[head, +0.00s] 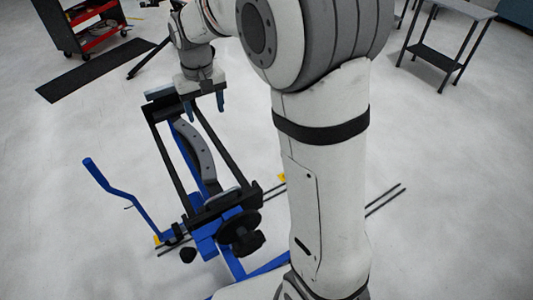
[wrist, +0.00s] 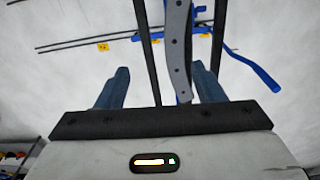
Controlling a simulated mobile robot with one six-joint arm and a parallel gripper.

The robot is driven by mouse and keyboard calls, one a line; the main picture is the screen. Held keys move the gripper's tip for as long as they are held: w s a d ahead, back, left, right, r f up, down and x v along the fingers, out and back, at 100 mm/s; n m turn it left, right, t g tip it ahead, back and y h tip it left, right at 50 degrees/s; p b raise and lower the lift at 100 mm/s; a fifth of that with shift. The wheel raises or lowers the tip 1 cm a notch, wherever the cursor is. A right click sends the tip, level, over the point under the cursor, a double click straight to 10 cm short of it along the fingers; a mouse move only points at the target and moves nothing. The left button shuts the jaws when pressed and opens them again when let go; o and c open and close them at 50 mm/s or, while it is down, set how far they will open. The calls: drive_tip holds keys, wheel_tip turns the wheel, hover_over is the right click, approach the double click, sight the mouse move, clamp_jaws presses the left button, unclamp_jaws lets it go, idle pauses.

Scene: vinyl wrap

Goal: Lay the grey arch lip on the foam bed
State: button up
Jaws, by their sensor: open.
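The grey arch lip (head: 197,150) is a curved grey strip with dark holes, lying lengthwise on a blue and black stand in the head view. My gripper (head: 206,108) is open above the far end of the stand, close to the lip's far end. In the wrist view the lip (wrist: 178,45) shows between the two blue fingers of my gripper (wrist: 160,88), nearer the right one, with gaps on both sides. I cannot tell the height between fingertips and lip. I cannot make out the foam bed for certain.
The stand has black side rails (head: 165,155), a blue crank-like bar (head: 118,193) at left and black knobs (head: 240,232) in front. A dark mat (head: 90,72) and a red tool cart (head: 92,25) are at back left. A grey-topped table (head: 466,8) stands back right. Floor between is clear.

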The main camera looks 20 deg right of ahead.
drive_tip(key=s+d+m+t, duration=0.1)
drive_tip(key=s+d, duration=0.3)
drive_tip(key=s, duration=0.7)
drive_tip(key=s+d+r+t, duration=0.1)
drive_tip(key=s+d, duration=0.4)
drive_tip(key=s, duration=0.7)
drive_tip(key=shift+d+r+m, duration=0.15)
drive_tip(key=shift+d+m, duration=0.15)
drive_tip(key=shift+m, duration=0.1)
